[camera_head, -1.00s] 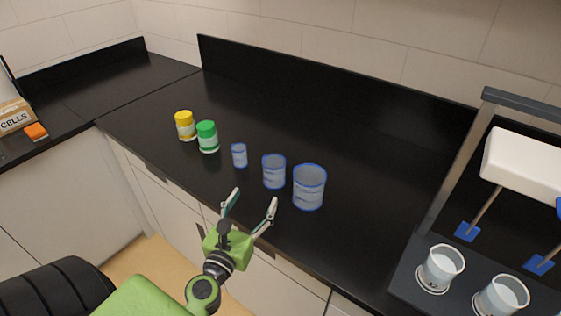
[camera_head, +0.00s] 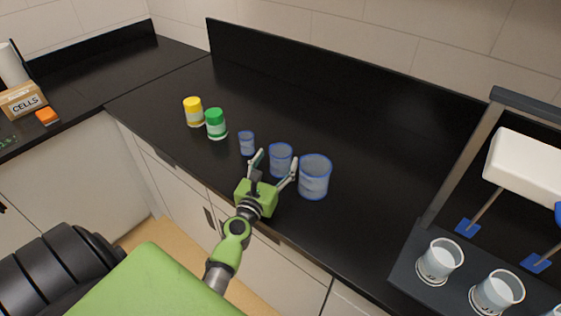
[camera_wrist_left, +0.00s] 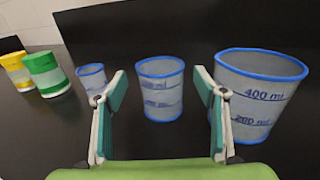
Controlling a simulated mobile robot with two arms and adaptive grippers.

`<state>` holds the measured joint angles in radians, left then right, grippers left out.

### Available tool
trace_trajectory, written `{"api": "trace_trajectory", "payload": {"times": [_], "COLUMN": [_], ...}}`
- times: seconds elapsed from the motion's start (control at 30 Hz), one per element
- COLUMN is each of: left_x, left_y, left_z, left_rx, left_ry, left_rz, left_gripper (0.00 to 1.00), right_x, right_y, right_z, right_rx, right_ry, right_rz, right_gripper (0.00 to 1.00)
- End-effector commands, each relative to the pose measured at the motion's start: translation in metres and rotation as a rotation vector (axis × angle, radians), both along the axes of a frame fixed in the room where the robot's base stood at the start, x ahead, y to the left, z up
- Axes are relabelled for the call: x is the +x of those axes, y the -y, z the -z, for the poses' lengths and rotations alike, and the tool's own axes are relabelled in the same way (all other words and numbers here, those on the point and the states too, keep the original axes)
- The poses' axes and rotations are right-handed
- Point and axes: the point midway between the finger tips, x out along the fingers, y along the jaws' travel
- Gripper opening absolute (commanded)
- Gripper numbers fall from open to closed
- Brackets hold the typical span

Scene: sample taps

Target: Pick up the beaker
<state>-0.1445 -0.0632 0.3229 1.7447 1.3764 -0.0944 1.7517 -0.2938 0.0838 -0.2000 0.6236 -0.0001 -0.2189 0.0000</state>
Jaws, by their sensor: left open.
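Three clear beakers with blue rims stand upright in a row on the black counter: a small beaker (camera_head: 247,143), a medium beaker (camera_head: 281,160) and a large beaker (camera_head: 314,177). My left gripper (camera_head: 276,162) is open, its fingers pointing at the medium beaker. In the left wrist view, the medium beaker (camera_wrist_left: 161,88) shows between and beyond the fingertips (camera_wrist_left: 160,88). The large beaker (camera_wrist_left: 258,92), with volume marks, is right of the right finger, which overlaps its edge. The small beaker (camera_wrist_left: 92,80) is partly hidden behind the left finger. My right gripper is not in view.
A green-lidded jar (camera_head: 216,124) and a yellow jar (camera_head: 193,112) stand left of the beakers. At the right, a dark stand (camera_head: 410,262) holds white-rimmed beakers (camera_head: 440,261). The black counter (camera_head: 370,130) behind the beakers is clear.

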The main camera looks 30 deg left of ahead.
Motion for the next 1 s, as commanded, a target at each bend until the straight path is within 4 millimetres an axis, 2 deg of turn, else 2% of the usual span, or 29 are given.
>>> {"api": "trace_trajectory", "payload": {"times": [0.1, 0.2, 0.5, 0.63, 0.67, 1.0], "left_x": [0.018, 0.027, 0.031, 0.031, 0.031, 0.030], "left_y": [-0.003, -0.005, -0.006, -0.006, -0.006, -0.006], "left_z": [-0.001, 0.000, 0.000, 0.000, 0.000, -0.001], "left_rx": [-0.001, -0.001, -0.001, -0.001, -0.001, -0.001], "left_ry": [0.001, 0.001, 0.000, 0.000, 0.000, 0.000], "left_rz": [0.000, 0.000, 0.000, 0.000, 0.000, 0.000], "left_gripper": [0.64, 0.64, 0.64, 0.31, 0.27, 0.27], "right_x": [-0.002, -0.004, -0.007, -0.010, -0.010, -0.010], "right_y": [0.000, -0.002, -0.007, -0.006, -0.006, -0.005], "right_z": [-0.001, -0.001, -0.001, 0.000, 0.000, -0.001], "right_rx": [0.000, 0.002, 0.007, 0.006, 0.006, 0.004], "right_ry": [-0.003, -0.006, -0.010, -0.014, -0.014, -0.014], "right_rz": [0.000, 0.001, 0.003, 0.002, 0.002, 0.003], "right_gripper": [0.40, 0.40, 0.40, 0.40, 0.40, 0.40]}}
